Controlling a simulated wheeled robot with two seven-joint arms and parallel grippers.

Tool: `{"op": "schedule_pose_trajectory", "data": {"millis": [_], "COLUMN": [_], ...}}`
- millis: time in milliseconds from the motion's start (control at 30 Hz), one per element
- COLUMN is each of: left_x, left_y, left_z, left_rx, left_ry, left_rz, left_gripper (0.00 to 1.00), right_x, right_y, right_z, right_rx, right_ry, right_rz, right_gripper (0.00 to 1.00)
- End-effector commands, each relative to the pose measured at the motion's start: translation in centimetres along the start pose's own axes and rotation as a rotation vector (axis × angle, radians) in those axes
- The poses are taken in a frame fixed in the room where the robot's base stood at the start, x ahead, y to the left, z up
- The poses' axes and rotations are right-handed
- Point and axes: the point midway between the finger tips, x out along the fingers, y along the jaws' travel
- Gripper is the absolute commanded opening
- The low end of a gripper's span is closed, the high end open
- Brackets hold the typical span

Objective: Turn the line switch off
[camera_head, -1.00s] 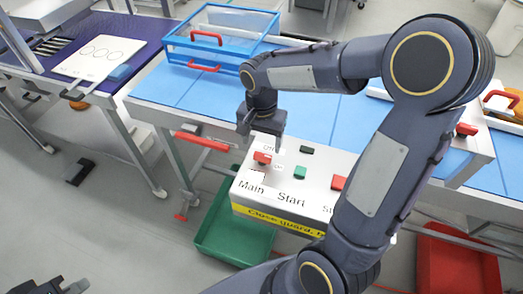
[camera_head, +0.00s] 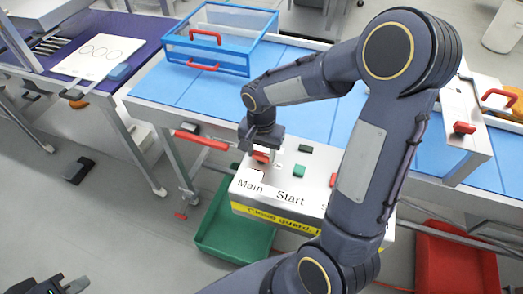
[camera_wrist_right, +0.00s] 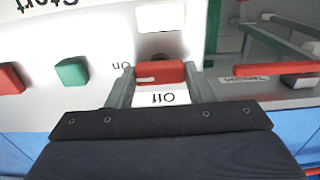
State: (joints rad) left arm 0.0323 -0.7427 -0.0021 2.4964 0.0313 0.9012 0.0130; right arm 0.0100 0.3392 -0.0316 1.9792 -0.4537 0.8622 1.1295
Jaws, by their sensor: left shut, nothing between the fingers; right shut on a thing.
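The red switch (camera_head: 262,157) sits above the word Main on the sloped white control panel (camera_head: 325,170). It shows in the right wrist view (camera_wrist_right: 160,72) beside upside-down On and Off labels. My right gripper (camera_head: 261,152) is shut on this switch, with one finger (camera_wrist_right: 120,88) on each side of it. I cannot tell which position the switch is in. A green button (camera_head: 299,171) above Start and a red button (camera_head: 334,180), partly behind my arm, are to its right. My left gripper (camera_head: 62,287) is shut and empty at the bottom left, partly out of frame.
A blue-framed guard (camera_head: 243,60) with red handles stands on the blue-topped bench (camera_head: 180,90) behind the panel. A red bar (camera_head: 203,140) is along the bench edge. A green bin (camera_head: 215,225) is below the panel and a red bin (camera_head: 455,262) to the right.

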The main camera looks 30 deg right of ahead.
Motion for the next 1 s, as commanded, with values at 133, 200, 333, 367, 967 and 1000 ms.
{"op": "schedule_pose_trajectory", "data": {"millis": [133, 200, 333, 367, 967, 1000], "left_x": [0.0, 0.0, 0.1, 0.2, 1.3, 1.4], "left_y": [0.0, 0.0, -0.1, -0.1, -0.6, -0.6], "left_z": [0.0, 0.0, 0.1, 0.1, 0.7, 0.7], "left_rx": [0.000, 0.000, 0.000, 0.000, 0.000, 0.000], "left_ry": [0.000, 0.000, 0.000, 0.000, 0.000, 0.000], "left_rz": [0.000, 0.000, 0.000, 0.000, 0.000, 0.000], "left_gripper": [0.00, 0.00, 0.00, 0.00, 0.00, 0.00], "right_x": [0.0, 0.0, 0.0, 0.0, 0.0, 0.0], "right_y": [0.0, 0.0, 0.0, 0.0, 0.0, 0.0], "right_z": [0.0, 0.0, 0.0, 0.0, 0.0, 0.0], "right_rx": [-0.002, -0.009, -0.039, -0.050, -0.536, -0.574], "right_ry": [0.000, 0.000, 0.001, 0.001, 0.002, 0.002], "right_rz": [0.000, -0.001, -0.001, -0.001, -0.001, -0.001], "right_gripper": [0.24, 0.24, 0.24, 0.24, 0.24, 0.24]}}
